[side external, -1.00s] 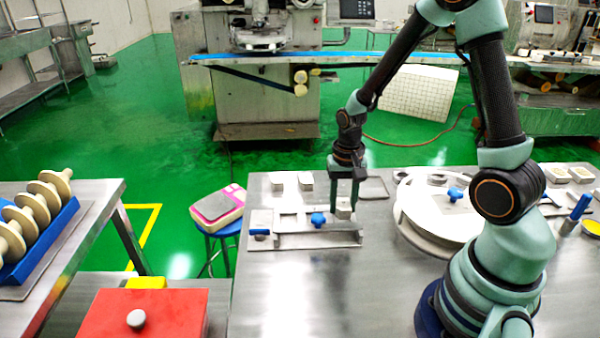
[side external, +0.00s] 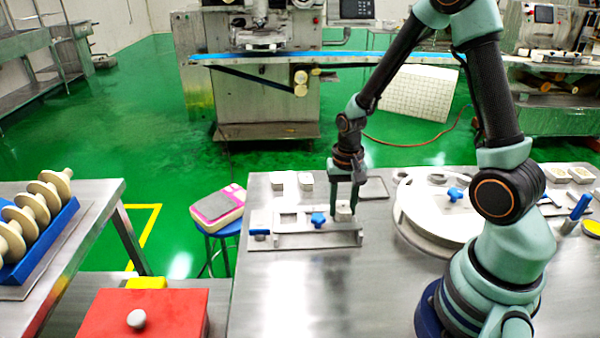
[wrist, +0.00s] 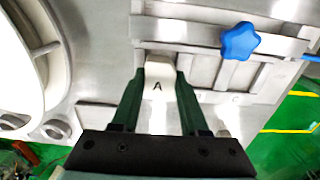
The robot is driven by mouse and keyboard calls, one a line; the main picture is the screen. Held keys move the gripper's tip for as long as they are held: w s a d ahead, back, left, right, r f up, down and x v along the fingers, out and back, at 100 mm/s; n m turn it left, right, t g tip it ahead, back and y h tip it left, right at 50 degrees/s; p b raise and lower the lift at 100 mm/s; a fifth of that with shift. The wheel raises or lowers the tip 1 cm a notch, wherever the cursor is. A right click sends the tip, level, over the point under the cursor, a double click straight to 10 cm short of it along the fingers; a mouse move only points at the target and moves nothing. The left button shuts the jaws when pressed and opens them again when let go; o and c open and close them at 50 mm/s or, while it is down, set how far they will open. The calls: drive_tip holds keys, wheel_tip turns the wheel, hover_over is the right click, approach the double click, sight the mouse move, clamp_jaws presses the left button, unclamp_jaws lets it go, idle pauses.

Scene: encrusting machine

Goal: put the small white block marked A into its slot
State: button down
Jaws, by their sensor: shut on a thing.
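The small white block marked A (wrist: 158,84) is between the fingers of my gripper (wrist: 157,100) in the wrist view, with its letter facing the camera. In the side view my gripper (side external: 344,210) points down at the right end of the metal slot fixture (side external: 290,240), and the block (side external: 343,215) shows at its fingertips. The fixture has square openings and a blue star knob (side external: 318,219) just left of the gripper. In the wrist view the fixture (wrist: 172,31) lies just beyond the block. I cannot tell whether the block is inside a slot or resting above it.
Two small white blocks (side external: 276,180) (side external: 306,180) stand at the table's back left. A large round white plate (side external: 425,205) lies to the right of the fixture. The metal table (side external: 300,285) is clear in front. A red box (side external: 165,310) stands at the lower left.

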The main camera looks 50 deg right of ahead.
drive_tip(key=shift+f, duration=0.8)
idle(1.1)
drive_tip(key=shift+c, duration=1.7)
unclamp_jaws()
drive_tip(key=shift+c, duration=1)
drive_tip(key=shift+o, duration=0.2)
drive_tip(key=shift+r, duration=4.1)
drive_tip(key=shift+r, duration=0.15)
drive_tip(key=s+a+r+n+t, duration=0.2)
drive_tip(key=a+r+n, duration=0.2)
drive_tip(key=r, duration=0.3)
drive_tip(key=s+a+r+n+t, duration=0.2)
drive_tip(key=a+r+n+t, duration=0.1)
drive_tip(key=r, duration=0.5)
drive_tip(key=shift+s+a+r+n+t, duration=0.35)
drive_tip(key=shift+a+n, duration=0.35)
drive_tip(key=shift+n, duration=0.3)
